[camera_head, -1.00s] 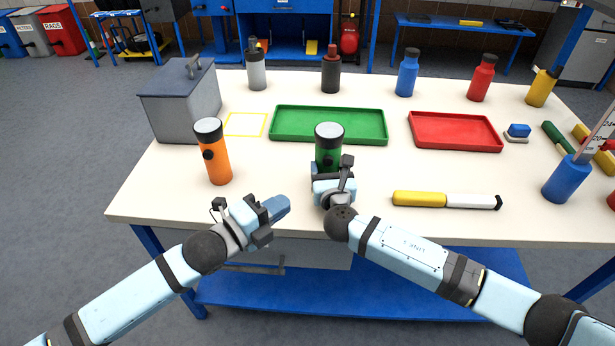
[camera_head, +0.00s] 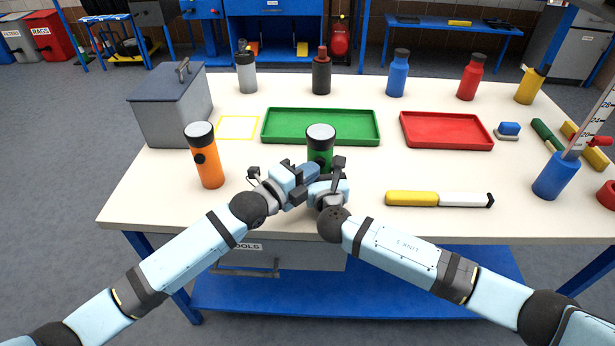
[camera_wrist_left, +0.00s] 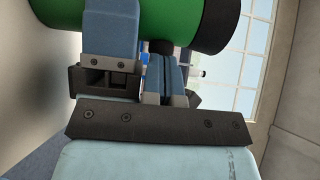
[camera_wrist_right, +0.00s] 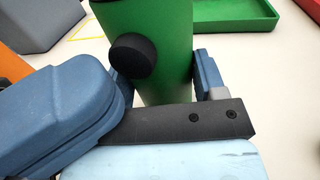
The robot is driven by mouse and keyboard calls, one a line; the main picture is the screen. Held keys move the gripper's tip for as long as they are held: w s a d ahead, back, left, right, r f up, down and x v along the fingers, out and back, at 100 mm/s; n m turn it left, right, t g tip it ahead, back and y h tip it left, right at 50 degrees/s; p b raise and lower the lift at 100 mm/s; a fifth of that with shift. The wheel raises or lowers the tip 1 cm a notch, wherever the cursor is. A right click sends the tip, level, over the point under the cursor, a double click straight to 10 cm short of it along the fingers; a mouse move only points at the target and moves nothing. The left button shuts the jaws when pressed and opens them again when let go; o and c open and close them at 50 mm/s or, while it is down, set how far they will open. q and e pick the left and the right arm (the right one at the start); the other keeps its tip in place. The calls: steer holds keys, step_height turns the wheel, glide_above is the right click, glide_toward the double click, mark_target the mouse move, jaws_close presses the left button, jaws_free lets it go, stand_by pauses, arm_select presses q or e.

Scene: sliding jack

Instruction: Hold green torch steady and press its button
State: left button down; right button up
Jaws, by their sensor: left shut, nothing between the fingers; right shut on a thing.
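The green torch (camera_head: 320,146) stands upright on the table with a black head on top. Its round black button (camera_wrist_right: 132,56) faces me in the right wrist view and also shows in the left wrist view (camera_wrist_left: 160,47). My right gripper (camera_head: 321,176) is shut on the torch's lower body; one finger (camera_wrist_right: 207,76) shows beside it. My left gripper (camera_head: 312,172) is shut and empty, its fingertips close to the button in the left wrist view (camera_wrist_left: 167,62). I cannot tell whether they touch it. The two grippers nearly meet and partly hide each other.
An orange torch (camera_head: 206,160) stands left of my left gripper. A green tray (camera_head: 320,141) lies behind the torch and a red tray (camera_head: 447,143) to its right. A yellow-and-white tool (camera_head: 438,199) lies right of my right gripper. A grey box (camera_head: 170,112) stands at the left.

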steer(key=shift+s, duration=0.1)
arm_select(q)
steer(key=shift+w, duration=0.95)
arm_select(e)
steer(key=shift+a, duration=0.1)
steer(key=shift+s, duration=0.1)
arm_select(q)
steer(key=s+d+v, duration=0.2)
steer(key=v, duration=1.1)
steer(key=shift+r, duration=0.2)
